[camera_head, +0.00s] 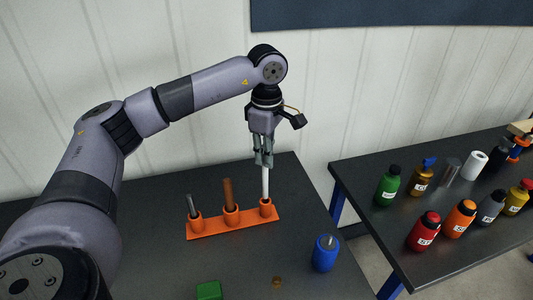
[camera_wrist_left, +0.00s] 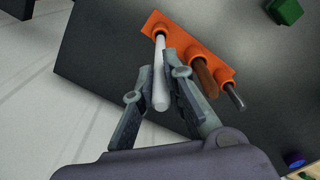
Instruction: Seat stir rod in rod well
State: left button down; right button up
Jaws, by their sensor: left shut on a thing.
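A thin white rod (camera_head: 265,184), the likely stir rod, stands about upright with its lower end at the right-hand well (camera_head: 266,207) of an orange rack (camera_head: 249,219). How deep it sits I cannot tell. My left gripper (camera_head: 264,160) points down from above, shut on the rod's upper part. In the left wrist view the white rod (camera_wrist_left: 161,75) runs between the fingers (camera_wrist_left: 160,88) to the end well of the orange rack (camera_wrist_left: 178,33). A brown rod (camera_head: 229,193) and a grey rod (camera_head: 192,207) stand in the other wells. My right gripper is not in view.
A blue container (camera_head: 325,254), a green block (camera_head: 209,290) and a small brown piece (camera_head: 277,281) are on the dark table. A second table (camera_head: 352,183) to the right holds several bottles, including a green one (camera_head: 388,187) and a red one (camera_head: 424,232). A wall stands behind.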

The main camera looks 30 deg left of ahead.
pick_arm(q)
jog(key=shift+f+b, duration=0.55)
jog(key=shift+f, duration=0.15)
jog(key=shift+f+b, duration=0.95)
jog(key=shift+f, duration=0.4)
jog(key=shift+f+b, duration=0.85)
jog(key=shift+f, duration=0.35)
jog(key=c, duration=1.6)
grip_release()
jog(key=shift+o, duration=0.2)
jog(key=shift+r, duration=0.1)
notch_tip(320, 180, up, 12)
jog(key=shift+f, duration=0.1)
